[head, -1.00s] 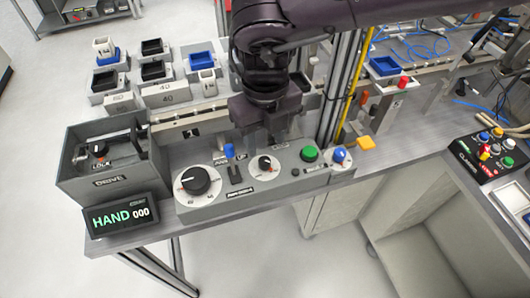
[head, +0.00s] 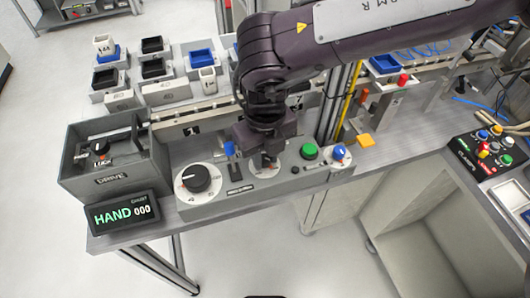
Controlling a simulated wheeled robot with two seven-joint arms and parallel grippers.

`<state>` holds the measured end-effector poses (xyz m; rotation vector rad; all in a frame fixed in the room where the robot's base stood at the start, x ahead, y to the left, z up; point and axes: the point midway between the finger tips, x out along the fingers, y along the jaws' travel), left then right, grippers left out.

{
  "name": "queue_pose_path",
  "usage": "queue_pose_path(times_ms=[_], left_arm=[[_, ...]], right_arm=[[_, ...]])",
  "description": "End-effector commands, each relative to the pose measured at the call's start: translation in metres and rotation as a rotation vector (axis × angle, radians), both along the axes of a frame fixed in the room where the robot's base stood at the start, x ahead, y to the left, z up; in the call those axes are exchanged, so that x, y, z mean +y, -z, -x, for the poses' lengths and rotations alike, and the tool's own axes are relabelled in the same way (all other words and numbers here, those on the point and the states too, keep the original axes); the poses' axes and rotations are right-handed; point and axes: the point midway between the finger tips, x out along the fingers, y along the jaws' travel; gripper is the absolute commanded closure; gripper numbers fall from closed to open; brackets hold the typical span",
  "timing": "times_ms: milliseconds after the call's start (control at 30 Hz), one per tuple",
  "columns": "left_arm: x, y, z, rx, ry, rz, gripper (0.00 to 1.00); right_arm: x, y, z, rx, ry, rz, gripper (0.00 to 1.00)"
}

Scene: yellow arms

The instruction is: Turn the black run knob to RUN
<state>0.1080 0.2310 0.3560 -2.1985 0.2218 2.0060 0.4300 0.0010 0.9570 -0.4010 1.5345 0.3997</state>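The control panel (head: 225,205) is a grey console on the bench. A small black knob on a white dial (head: 282,174) sits in its middle; my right gripper (head: 265,161) is directly over it and hides most of it. I cannot tell whether the fingers touch the knob or how far they are apart. A larger black knob (head: 195,179) sits on a white dial to the left. The display (head: 122,213) at the left end reads HAND 000. My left gripper is not in view.
A blue-topped lever (head: 229,149), a green button (head: 310,152) and a blue knob (head: 339,152) flank the small dial. Small bins and blocks stand behind, with a yellow post (head: 349,100) right of my gripper.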

Motion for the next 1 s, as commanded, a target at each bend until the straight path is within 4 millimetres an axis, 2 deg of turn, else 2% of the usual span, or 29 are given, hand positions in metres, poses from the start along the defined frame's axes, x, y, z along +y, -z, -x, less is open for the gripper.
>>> queue_pose_path(times_ms=[100, 467, 1000], left_arm=[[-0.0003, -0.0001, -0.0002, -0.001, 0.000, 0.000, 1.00], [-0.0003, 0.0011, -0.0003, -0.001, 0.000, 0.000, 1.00], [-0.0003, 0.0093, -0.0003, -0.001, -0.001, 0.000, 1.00]], right_arm=[[-0.0002, -0.0004, -0.0002, 0.000, 0.001, 0.001, 1.00], [0.0002, -0.0003, -0.0003, 0.001, 0.076, -0.002, 1.00], [0.0018, 0.0005, -0.0005, 0.001, 0.530, -0.004, 1.00]])
